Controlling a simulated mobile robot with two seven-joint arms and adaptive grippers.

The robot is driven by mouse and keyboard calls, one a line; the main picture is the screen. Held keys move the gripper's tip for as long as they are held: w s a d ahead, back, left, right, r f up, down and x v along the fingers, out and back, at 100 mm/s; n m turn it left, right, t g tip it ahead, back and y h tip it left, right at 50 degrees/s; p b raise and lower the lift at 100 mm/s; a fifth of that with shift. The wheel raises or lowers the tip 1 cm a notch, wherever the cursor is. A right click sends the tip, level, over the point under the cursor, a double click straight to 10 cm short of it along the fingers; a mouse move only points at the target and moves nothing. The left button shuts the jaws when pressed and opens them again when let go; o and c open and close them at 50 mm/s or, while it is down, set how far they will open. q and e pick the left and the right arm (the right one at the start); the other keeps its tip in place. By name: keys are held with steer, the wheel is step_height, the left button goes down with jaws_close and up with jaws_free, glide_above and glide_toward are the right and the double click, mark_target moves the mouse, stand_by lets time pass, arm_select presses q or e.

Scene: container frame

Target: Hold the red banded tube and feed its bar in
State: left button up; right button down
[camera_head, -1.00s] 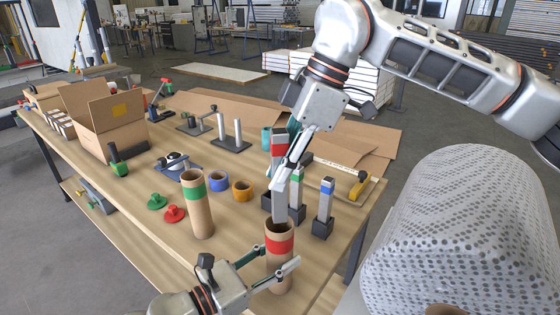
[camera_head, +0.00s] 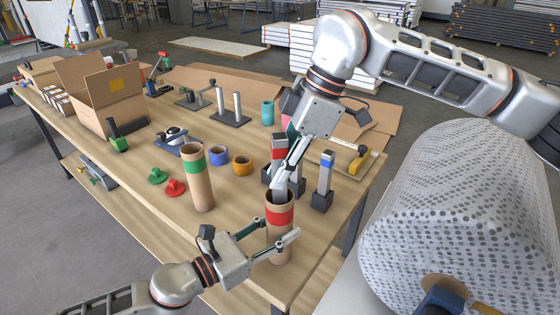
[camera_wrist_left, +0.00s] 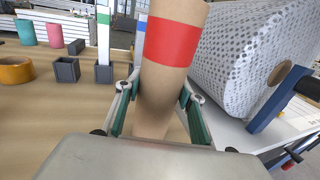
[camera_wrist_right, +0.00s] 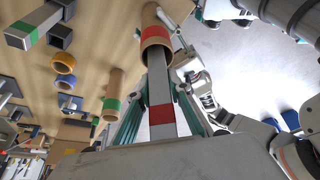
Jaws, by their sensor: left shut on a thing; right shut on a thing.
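The red banded tube (camera_head: 280,230) stands upright near the table's front right edge. My left gripper (camera_head: 272,245) is shut around its lower part; the left wrist view shows the red band (camera_wrist_left: 172,42) above the fingers. My right gripper (camera_head: 285,180) is above the tube, shut on a grey square bar with a red band (camera_head: 279,150). In the right wrist view the bar (camera_wrist_right: 160,90) runs from between the fingers into the open mouth of the red banded tube (camera_wrist_right: 156,35). How deep its end is inside is hidden.
A green banded tube (camera_head: 197,178) stands to the left. A blue banded bar (camera_head: 325,175) stands in a dark holder at right. Tape rolls (camera_head: 242,165) and red and green caps (camera_head: 174,187) lie nearby. A large bubble-wrap roll (camera_head: 460,215) stands right of the table.

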mark_target(273, 202)
steer(key=shift+f, duration=2)
steer(key=shift+f, duration=0.15)
steer(key=c, duration=1.8)
jaws_free()
steer(key=shift+d, duration=0.1)
steer(key=v, duration=1.2)
steer(key=shift+s, duration=0.1)
arm_select(q)
steer(key=o, duration=1.3)
steer(key=shift+o, duration=0.2)
